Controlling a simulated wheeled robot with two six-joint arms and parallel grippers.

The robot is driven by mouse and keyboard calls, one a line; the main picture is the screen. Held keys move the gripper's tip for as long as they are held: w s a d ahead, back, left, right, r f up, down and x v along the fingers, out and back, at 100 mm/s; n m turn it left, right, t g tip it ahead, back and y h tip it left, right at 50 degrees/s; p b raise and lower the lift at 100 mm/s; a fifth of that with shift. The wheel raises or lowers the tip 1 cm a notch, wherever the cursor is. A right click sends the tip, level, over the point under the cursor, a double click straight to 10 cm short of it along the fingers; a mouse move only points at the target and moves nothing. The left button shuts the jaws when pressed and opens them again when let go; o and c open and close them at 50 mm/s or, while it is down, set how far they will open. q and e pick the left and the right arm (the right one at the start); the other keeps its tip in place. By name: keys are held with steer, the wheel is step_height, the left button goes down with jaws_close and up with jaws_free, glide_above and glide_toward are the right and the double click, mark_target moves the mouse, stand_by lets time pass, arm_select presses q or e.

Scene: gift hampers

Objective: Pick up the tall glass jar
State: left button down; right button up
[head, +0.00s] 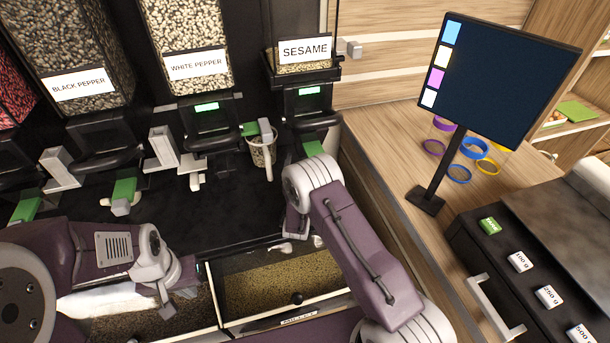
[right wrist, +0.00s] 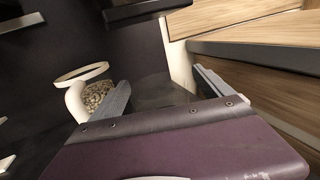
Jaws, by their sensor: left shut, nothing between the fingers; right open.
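No tall glass jar shows clearly in the head view. In the right wrist view a faint, see-through rounded shape (right wrist: 160,88) lies between the fingers of my right gripper (right wrist: 162,94); it may be the glass jar. The right gripper is open, its fingers apart on either side of that shape; I cannot tell whether they touch it. In the head view, the right wrist hides most of this spot below the sesame dispenser. My left gripper (head: 166,292) is shut and empty, low at the left over the open drawers, away from that shape.
A seed-filled cup with a pale handle (head: 261,151) stands just left of my right gripper. Dispensers, including the sesame dispenser (head: 304,62), line the back. A grain-filled drawer (head: 270,328) lies in front. A screen (head: 500,75) and coloured rings (head: 475,149) occupy the right-hand counter.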

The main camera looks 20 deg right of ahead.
steer(key=shift+w+d, duration=0.15)
steer(key=shift+w, duration=0.25)
steer(key=c, duration=1.8)
steer(key=shift+s, duration=0.1)
jaws_close()
steer(key=shift+f, duration=0.1)
steer(key=shift+r, duration=1.8)
steer(key=b+v, duration=0.3)
steer(key=v, duration=1.4)
steer(key=shift+s, duration=0.35)
